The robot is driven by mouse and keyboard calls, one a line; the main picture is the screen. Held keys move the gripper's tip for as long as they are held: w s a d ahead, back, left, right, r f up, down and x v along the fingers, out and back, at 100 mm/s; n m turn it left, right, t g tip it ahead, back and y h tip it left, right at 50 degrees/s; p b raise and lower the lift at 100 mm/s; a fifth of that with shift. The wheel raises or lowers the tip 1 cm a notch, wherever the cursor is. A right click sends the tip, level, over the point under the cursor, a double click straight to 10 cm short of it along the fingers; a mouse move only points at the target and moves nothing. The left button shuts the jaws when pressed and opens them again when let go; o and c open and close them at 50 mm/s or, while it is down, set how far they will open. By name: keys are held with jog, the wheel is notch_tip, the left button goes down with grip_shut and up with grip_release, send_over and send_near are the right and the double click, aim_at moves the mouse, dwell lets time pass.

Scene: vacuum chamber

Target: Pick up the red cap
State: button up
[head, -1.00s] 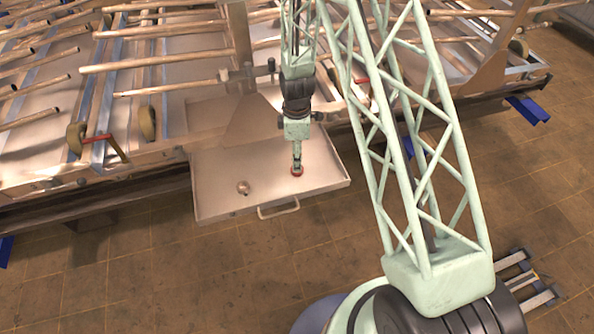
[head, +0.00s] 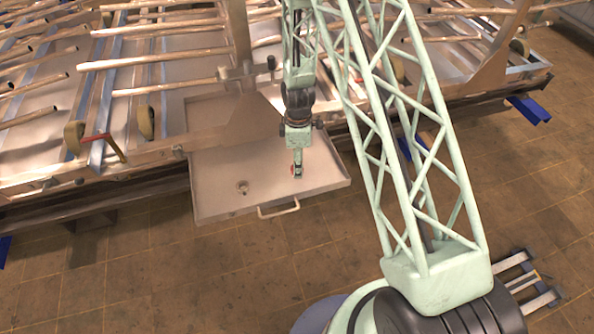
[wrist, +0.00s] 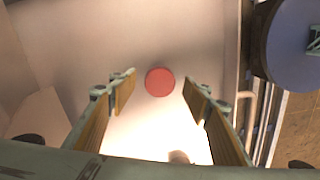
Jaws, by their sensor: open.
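The red cap (wrist: 160,82) is a small round disc lying on the tray in the wrist view, centred a little beyond my fingertips. In the head view the cap (head: 292,169) is mostly hidden behind my gripper (head: 298,172), with a red sliver at its left. In the wrist view my gripper (wrist: 160,85) is open, one finger on each side of the cap in the picture, with nothing held. Whether the fingertips are level with the cap or above it, I cannot tell.
The shallow metal tray (head: 222,201) has a raised rim and a front handle (head: 278,208). A small round fitting (head: 242,187) stands on the tray, left of my gripper. A rack of pipes (head: 150,62) lies behind. The tray's front middle is clear.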

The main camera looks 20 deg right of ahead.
jog(key=shift+f, duration=0.6)
jog(key=c, duration=0.8)
